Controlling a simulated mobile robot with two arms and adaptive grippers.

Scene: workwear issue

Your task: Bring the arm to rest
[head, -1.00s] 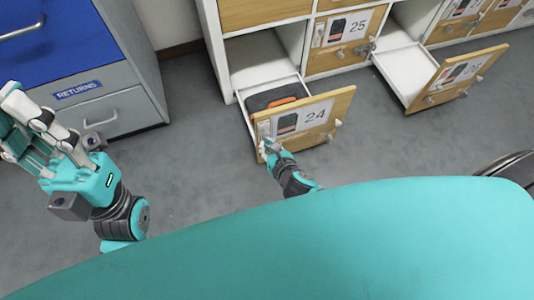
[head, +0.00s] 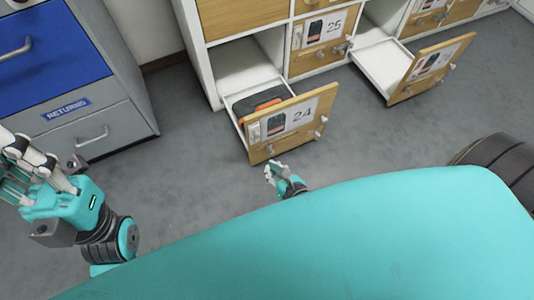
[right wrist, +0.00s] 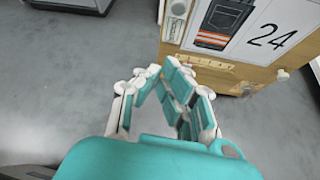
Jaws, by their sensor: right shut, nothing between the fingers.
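My right gripper (head: 272,168) is shut and empty, just in front of the lower left of the wooden drawer front marked 24 (head: 292,122). A small gap of floor shows between them in the head view. In the right wrist view its fingers (right wrist: 168,72) meet at the tips, with the drawer front (right wrist: 232,72) ahead and to the right. My left gripper (head: 22,172) is at the left edge of the head view, over the floor and cut by the frame. Whether its fingers are open or shut is unclear.
Drawer 24 stands pulled out with a black and orange item (head: 262,101) inside. Another drawer (head: 430,66) to its right is also out and looks empty. A blue and grey cabinet labelled RETURNS (head: 75,112) stands at the left. Grey floor (head: 190,150) lies clear between.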

